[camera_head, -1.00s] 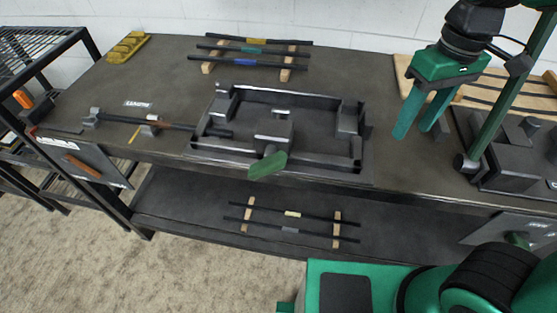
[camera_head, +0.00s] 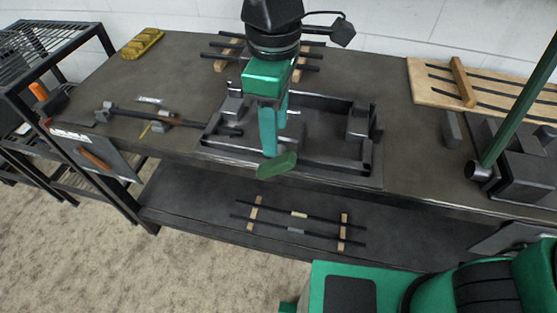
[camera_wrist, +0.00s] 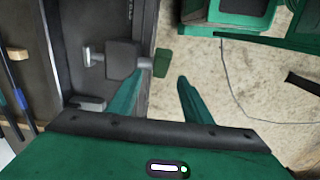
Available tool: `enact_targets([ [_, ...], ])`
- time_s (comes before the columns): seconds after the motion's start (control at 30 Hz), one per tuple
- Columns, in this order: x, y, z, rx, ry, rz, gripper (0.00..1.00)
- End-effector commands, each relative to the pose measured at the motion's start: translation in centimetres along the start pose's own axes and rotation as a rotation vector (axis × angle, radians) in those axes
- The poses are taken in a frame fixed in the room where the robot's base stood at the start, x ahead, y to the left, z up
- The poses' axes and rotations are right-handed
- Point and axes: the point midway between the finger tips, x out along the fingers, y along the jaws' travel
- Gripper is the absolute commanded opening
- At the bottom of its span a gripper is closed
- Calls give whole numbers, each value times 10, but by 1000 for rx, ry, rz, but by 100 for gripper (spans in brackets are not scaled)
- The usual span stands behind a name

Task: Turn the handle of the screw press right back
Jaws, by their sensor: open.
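The screw press is a dark open frame (camera_head: 318,164) on the workbench, with a block inside it. Its green handle (camera_head: 277,165) juts out over the front edge of the bench. My gripper (camera_head: 273,153) is over the front of the press, fingers pointing down, close to the handle. In the wrist view my gripper (camera_wrist: 161,80) is open, and the handle (camera_wrist: 162,62) shows in line with the gap between the fingertips. I cannot tell whether a finger touches it. My gripper hides part of the press block in the head view.
A dark rod (camera_head: 165,118) lies on supports to the left. Several rods lie on wooden bars behind my gripper. A machine with a long green lever (camera_head: 520,105) stands at the right. A wooden rack (camera_head: 470,84) is behind it. More rods lie on the lower shelf.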

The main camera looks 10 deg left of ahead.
Motion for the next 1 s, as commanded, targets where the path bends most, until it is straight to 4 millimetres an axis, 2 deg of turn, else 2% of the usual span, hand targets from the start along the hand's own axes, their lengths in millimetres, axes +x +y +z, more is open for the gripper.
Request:
enact_targets([
  [0.17, 14, -2, -2, -9, -3, 0, 45],
  [0.63, 90, -2, -1, -6, -4, 1, 45],
  [0.8, 104, -1, -1, -6, -2, 1, 45],
  [1.0, 108, -1, -1, -6, 1, 0, 45],
])
